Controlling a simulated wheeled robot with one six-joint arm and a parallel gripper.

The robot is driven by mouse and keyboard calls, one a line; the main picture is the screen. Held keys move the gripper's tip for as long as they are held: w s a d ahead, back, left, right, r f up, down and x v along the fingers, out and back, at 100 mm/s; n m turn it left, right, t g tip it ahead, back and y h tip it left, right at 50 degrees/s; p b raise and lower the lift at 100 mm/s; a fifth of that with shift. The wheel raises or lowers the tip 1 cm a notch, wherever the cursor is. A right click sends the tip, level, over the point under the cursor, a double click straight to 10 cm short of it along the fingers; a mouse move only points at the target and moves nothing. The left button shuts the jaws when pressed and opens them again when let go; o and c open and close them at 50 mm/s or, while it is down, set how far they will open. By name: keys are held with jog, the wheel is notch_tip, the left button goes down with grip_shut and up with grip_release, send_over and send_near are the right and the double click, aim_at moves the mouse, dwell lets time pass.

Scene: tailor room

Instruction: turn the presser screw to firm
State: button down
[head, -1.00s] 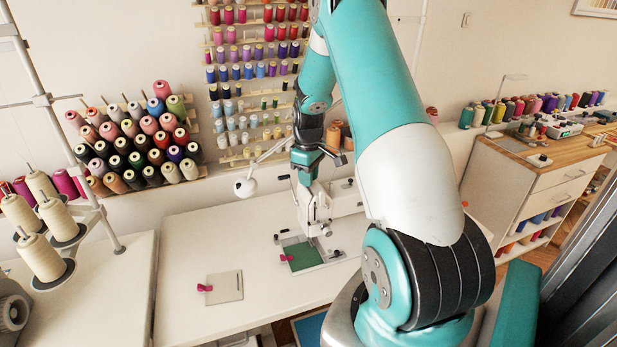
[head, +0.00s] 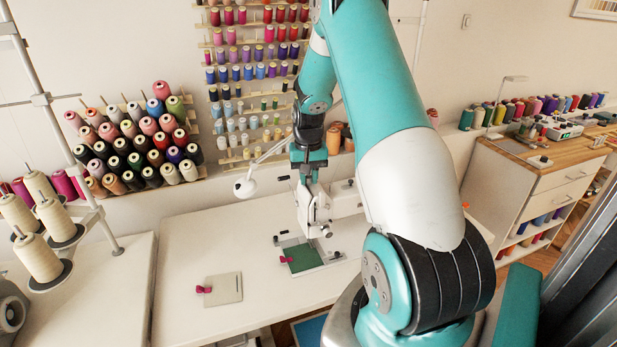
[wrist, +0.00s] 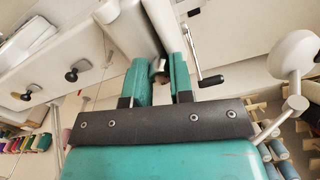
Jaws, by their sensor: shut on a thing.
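The white sewing machine (head: 318,208) stands on the pale table, and its body also shows in the wrist view (wrist: 130,28). My gripper (head: 308,181) points down over the top of the machine head. The gripper is shut on this screw. Most of the screw is hidden by the fingers, and I cannot read its setting.
A green cloth (head: 303,259) with a pink clip lies at the machine's base. A beige pad (head: 227,289) with another clip lies to its left. A white lamp (head: 246,187) stands behind left. A dark-handled crank (wrist: 211,81) is close beside my fingers.

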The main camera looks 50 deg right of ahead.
jog(key=m, duration=0.4)
jog(key=shift+m, duration=0.3)
jog(key=m, duration=0.4)
jog(key=shift+r+m, duration=0.1)
jog(key=shift+m, duration=0.2)
jog(key=m, duration=0.4)
jog(key=shift+b, duration=0.3)
jog(key=shift+m, duration=2.5)
jog(key=c, duration=1)
grip_release()
